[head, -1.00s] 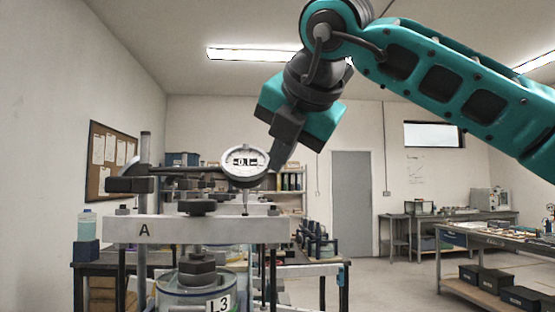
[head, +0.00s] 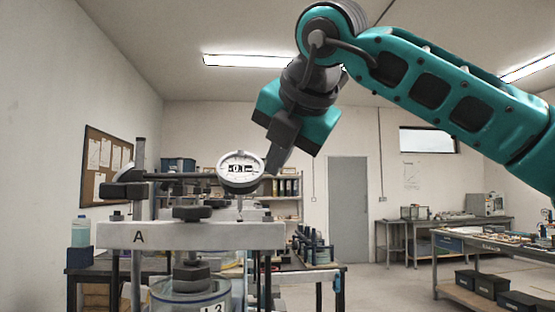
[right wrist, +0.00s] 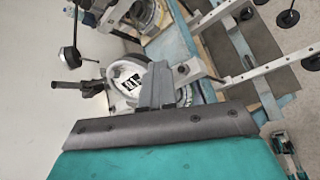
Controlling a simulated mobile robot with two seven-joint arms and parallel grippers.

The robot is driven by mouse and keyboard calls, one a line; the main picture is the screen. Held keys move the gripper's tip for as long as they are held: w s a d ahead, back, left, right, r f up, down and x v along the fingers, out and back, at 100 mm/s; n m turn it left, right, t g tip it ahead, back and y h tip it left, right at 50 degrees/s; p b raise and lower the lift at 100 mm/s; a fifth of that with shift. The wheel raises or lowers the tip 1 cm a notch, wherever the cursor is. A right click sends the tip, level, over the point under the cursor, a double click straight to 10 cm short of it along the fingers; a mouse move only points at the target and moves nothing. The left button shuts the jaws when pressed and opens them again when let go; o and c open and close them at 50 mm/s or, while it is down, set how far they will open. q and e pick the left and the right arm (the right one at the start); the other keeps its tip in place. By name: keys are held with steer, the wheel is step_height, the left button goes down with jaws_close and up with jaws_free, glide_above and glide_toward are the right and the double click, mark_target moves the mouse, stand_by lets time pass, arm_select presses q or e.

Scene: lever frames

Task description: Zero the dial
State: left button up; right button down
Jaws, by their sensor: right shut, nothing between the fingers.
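The dial (head: 240,170) is a round white gauge with a metal rim, held on a dark horizontal arm above the pale crossbar marked A (head: 205,238). Its small display seems to read about -0.1, too small to be sure. My right gripper (head: 272,172) is shut and empty, its fingertips pointing down at the right edge of the dial. I cannot tell whether they touch it. In the right wrist view the dial (right wrist: 127,80) shows just beyond the shut fingers (right wrist: 156,72), which hide part of its rim. My left gripper is not in view.
A dark clamp post (head: 138,165) stands left of the dial. A bottle (head: 81,231) stands at the left. Benches with equipment (head: 480,243) are at the right, with open floor before them.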

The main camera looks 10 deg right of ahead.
steer(key=a+v, duration=0.1)
steer(key=v, duration=0.4)
steer(key=shift+s+r, duration=0.2)
steer(key=shift+r, duration=0.4)
steer(key=shift+d+f, duration=0.1)
steer(key=shift+d, duration=0.1)
